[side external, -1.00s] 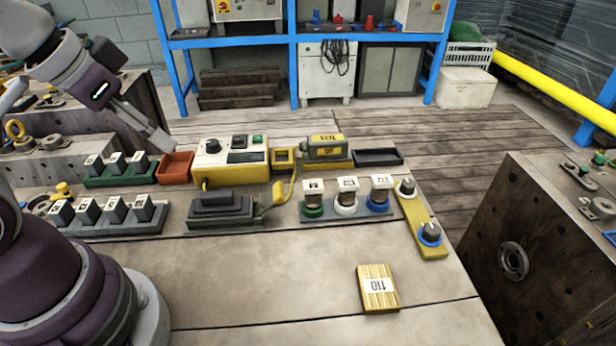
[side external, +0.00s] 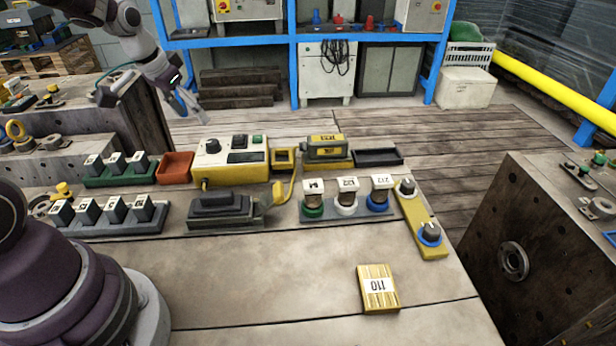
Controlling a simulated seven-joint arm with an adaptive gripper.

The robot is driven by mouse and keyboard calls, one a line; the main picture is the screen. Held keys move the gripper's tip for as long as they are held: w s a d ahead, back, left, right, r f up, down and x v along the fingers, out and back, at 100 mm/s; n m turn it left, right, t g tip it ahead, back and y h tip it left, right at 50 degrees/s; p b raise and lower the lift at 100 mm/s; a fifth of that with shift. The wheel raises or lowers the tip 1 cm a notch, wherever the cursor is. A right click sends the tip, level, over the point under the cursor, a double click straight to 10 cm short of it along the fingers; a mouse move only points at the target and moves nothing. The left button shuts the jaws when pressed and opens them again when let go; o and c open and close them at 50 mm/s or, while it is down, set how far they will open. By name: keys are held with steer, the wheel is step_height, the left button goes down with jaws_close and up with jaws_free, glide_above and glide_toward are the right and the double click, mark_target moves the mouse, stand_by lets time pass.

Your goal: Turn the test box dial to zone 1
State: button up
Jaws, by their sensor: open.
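The test box (side external: 231,172) is a yellow box with a pale top panel, standing at the back of the bench. Its dark round dial (side external: 213,145) is at the left of the panel, near a black switch and a green button. The zone marks are too small to read. My gripper (side external: 196,115) is behind the box and up from it, left of the dial in the picture, pointing down with its fingers apart. It is empty and does not touch the dial.
A red tray (side external: 175,167) stands left of the box, beside a green rack (side external: 122,172) of numbered blocks. A yellow gauge unit (side external: 325,149) stands to the right. A dark clamp-like block (side external: 220,209) lies in front. The front bench holds a yellow block (side external: 378,288) and is otherwise largely clear.

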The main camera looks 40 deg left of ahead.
mark_target(211, 142)
steer(key=x, duration=0.8)
steer(key=shift+d, duration=0.1)
jaws_close()
